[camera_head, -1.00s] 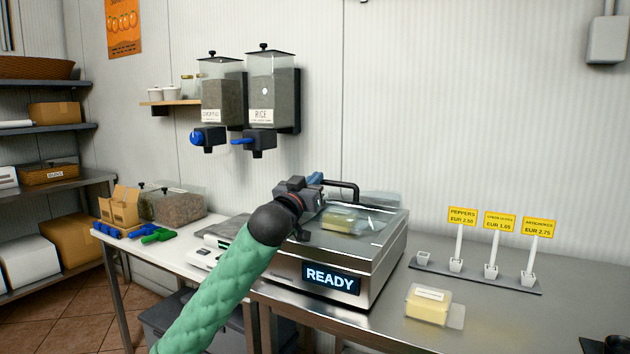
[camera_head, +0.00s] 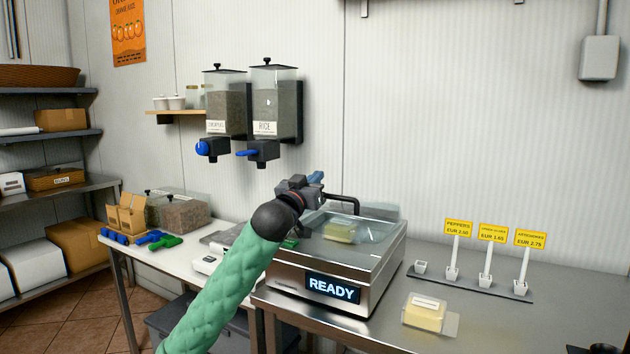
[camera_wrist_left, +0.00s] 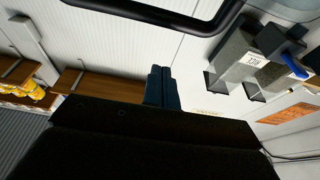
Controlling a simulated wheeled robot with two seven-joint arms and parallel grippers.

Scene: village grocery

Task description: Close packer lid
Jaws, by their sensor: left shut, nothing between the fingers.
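The vacuum packer (camera_head: 330,287) stands on the steel counter with a lit READY display. A pale yellow block (camera_head: 341,231) shows through the lid. My right gripper is out of view.
A wrapped yellow block (camera_head: 424,312) lies on the counter right of the packer. Price signs (camera_head: 492,234) stand on a strip (camera_head: 470,283) further right. Two wall dispensers (camera_head: 273,104) hang behind. A white table (camera_head: 188,245) with a scale and boxes is at left.

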